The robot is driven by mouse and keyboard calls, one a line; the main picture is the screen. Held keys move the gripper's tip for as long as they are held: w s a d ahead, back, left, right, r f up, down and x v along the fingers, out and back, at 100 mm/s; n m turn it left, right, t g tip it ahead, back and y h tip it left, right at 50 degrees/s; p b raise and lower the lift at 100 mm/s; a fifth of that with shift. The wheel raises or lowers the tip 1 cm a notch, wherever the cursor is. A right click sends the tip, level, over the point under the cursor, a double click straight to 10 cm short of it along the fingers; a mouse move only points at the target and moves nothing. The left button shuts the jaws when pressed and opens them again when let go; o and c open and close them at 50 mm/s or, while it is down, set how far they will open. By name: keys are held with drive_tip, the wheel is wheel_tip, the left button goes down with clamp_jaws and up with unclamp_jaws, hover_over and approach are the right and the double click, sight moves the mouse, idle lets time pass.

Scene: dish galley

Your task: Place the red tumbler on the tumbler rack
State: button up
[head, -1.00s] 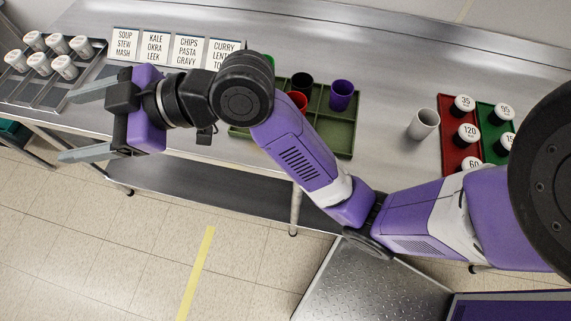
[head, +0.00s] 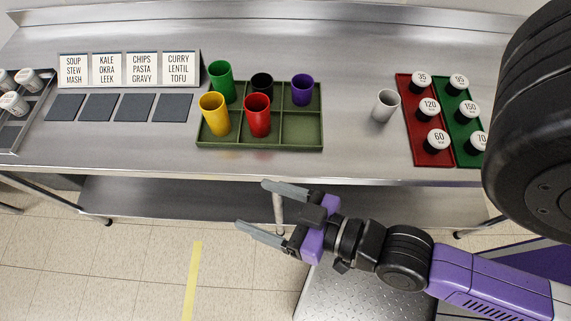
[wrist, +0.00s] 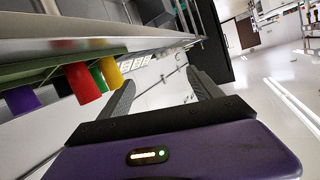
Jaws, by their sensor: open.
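The red tumbler (head: 257,115) stands upright in a front compartment of the green tumbler rack (head: 301,131), in the middle of the front row. A yellow tumbler (head: 214,114) is in the compartment to its left. Green (head: 221,82), black (head: 262,84) and purple (head: 302,90) tumblers are in the back row. My gripper (head: 250,209) is open and empty, in front of the table edge and below the rack in the head view. The wrist view shows its two fingers apart, with the red tumbler (wrist: 84,83) off to the left.
A grey-white cup (head: 385,105) stands on the bare table right of the rack. Red (head: 417,148) and green trays with numbered lidded jars lie further right. Label cards (head: 128,69) and dark square mats (head: 107,108) are at left. The front right compartment is empty.

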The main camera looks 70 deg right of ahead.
drive_tip(key=s+d+r+n, duration=0.1)
drive_tip(key=s+d+n, duration=0.1)
drive_tip(key=s, duration=0.5)
drive_tip(key=shift+d+r+y, duration=0.2)
drive_tip(key=shift+d+y, duration=0.1)
drive_tip(key=shift+d, duration=0.15)
drive_tip(key=shift+f, duration=0.1)
